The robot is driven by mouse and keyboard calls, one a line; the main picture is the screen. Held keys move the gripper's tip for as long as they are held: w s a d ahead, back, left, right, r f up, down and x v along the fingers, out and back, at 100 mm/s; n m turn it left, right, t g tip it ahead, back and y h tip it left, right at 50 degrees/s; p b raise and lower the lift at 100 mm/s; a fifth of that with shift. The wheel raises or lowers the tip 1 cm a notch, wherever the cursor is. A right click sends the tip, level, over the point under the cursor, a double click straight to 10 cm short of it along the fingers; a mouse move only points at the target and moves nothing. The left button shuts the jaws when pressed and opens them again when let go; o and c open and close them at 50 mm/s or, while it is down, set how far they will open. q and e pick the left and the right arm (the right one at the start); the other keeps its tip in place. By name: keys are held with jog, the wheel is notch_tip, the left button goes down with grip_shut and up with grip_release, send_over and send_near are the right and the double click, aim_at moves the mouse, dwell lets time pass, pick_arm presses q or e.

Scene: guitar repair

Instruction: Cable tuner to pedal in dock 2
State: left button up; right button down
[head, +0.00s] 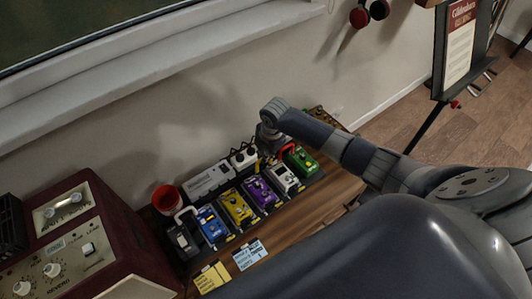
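A row of pedals stands on the wooden board along the wall: a black one (183,241), a blue one (211,225), a yellow one (236,207), a purple one (260,193), a white one (284,178) and a green one (302,161). I cannot read which is the tuner or the dock numbers. A short red cable (287,150) arches by the green pedal. A pale cable (183,213) loops by the black and blue pedals. My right gripper (267,152) points down behind the white pedal, close to the red cable; its fingers are too small to judge. My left gripper is out of view.
A white power block (209,180) and a red cup (166,198) stand behind the pedals. A yellow note (212,277) and a blue note (250,254) lie in front. A maroon amplifier (110,235) is at left. My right arm crosses the right side.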

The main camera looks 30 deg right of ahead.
jog(key=shift+f+b, duration=0.65)
jog(key=shift+f, duration=0.45)
dwell(0.5)
jog(key=c, duration=1.6)
grip_release()
jog(key=shift+c, duration=0.2)
jog(key=o, duration=0.4)
jog(key=shift+r, duration=0.15)
notch_tip(320, 180, up, 8)
jog(key=p, duration=0.8)
